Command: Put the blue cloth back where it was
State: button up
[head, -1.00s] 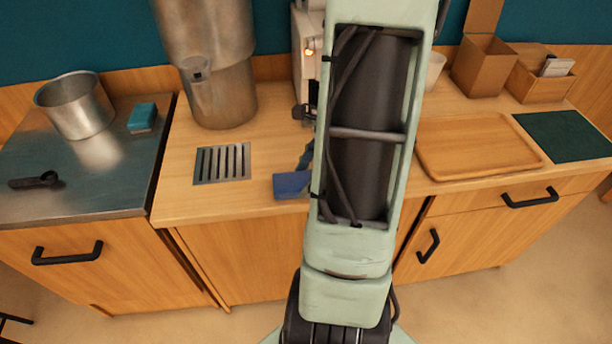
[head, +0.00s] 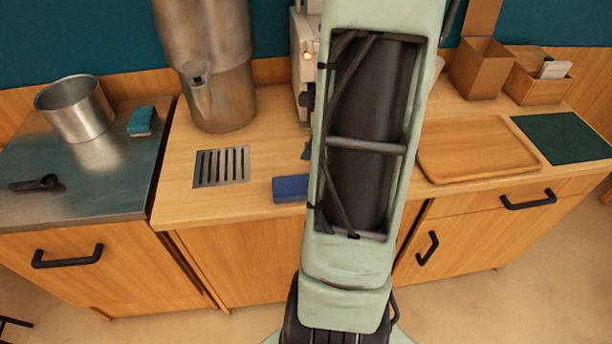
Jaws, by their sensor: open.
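The blue cloth (head: 291,188) lies as a flat folded block near the counter's front edge, just left of my arm. Its right end is hidden behind the arm. My arm covers the middle of the head view. My gripper (head: 306,151) is almost wholly hidden behind it; only a small dark blue-grey sliver shows above the cloth, apart from it. The jaws are open, and the visible part of the cloth rests on the wood.
A slotted metal drain (head: 221,166) lies left of the cloth. A large metal urn (head: 222,95) stands behind it. A pot (head: 75,108), teal sponge (head: 142,121) and black scoop (head: 36,184) are on the steel top. A wooden tray (head: 475,150) and green mat (head: 562,137) lie right.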

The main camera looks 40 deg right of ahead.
jog(key=v, duration=0.8)
jog(key=shift+p, duration=0.3)
